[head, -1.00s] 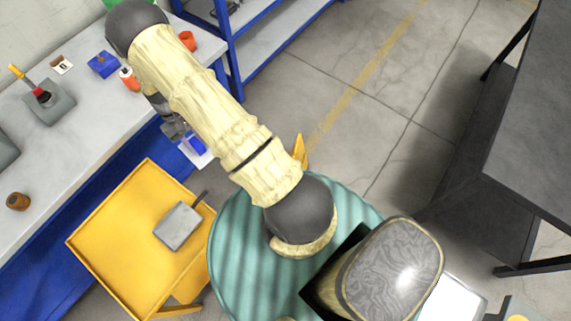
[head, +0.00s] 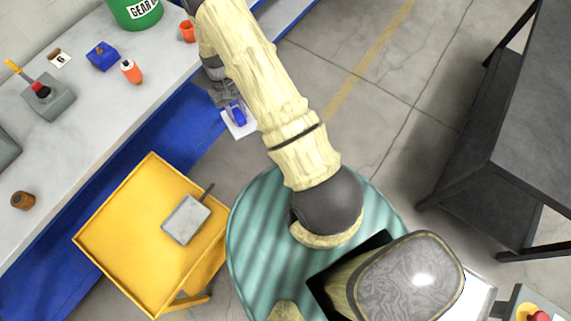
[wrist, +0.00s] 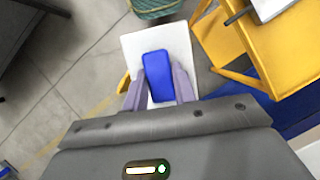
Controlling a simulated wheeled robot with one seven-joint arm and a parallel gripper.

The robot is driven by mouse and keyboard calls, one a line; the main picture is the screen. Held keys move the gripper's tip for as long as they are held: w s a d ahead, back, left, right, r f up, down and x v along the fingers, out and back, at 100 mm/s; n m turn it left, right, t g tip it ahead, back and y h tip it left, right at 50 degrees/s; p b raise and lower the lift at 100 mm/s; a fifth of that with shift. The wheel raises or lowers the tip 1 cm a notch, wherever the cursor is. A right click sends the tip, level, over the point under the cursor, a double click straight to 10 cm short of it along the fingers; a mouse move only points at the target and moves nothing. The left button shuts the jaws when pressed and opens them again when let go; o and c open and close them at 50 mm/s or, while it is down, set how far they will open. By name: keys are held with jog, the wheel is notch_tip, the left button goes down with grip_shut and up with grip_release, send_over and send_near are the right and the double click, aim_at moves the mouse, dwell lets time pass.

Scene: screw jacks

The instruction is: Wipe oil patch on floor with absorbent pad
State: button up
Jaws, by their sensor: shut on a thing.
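The absorbent pad is a white square (wrist: 184,42) with a blue block-shaped grip (wrist: 157,66) on top. My gripper (wrist: 159,88) is shut on the blue grip, one finger on each side. In the head view the pad (head: 241,132) shows beyond the blue bench front, partly covered by my gripper (head: 232,108) and arm. Bare concrete floor (wrist: 62,62) lies around the pad in the wrist view. I cannot tell whether the pad touches the floor. No oil patch can be made out; the pad or my arm may hide it.
A yellow cart (head: 125,225) carrying a grey pan (head: 187,218) stands at the left, near the pad. A grey workbench (head: 75,125) with small items runs along the left. A dark table (head: 530,120) stands at the right. Open floor (head: 385,90) lies between.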

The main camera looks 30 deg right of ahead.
jog(key=shift+f, duration=0.1)
jog(key=s+d+f+m+t+y+b, duration=0.1)
jog(key=s+f+m+b, duration=0.3)
jog(key=f+b, duration=1.6)
jog(key=s+d+f+m+t+y+b, duration=0.1)
jog(key=s+d+f+m+b, duration=0.3)
jog(key=f+b, duration=1.7)
jog(key=s+d+f+m+y+b, duration=0.2)
jog(key=s+f+m+b, duration=0.3)
jog(key=f+b, duration=1.6)
notch_tip(320, 180, down, 22)
jog(key=shift+s+d+f+t, duration=0.1)
jog(key=shift+s+d+t, duration=0.3)
jog(key=shift+s+d, duration=0.15)
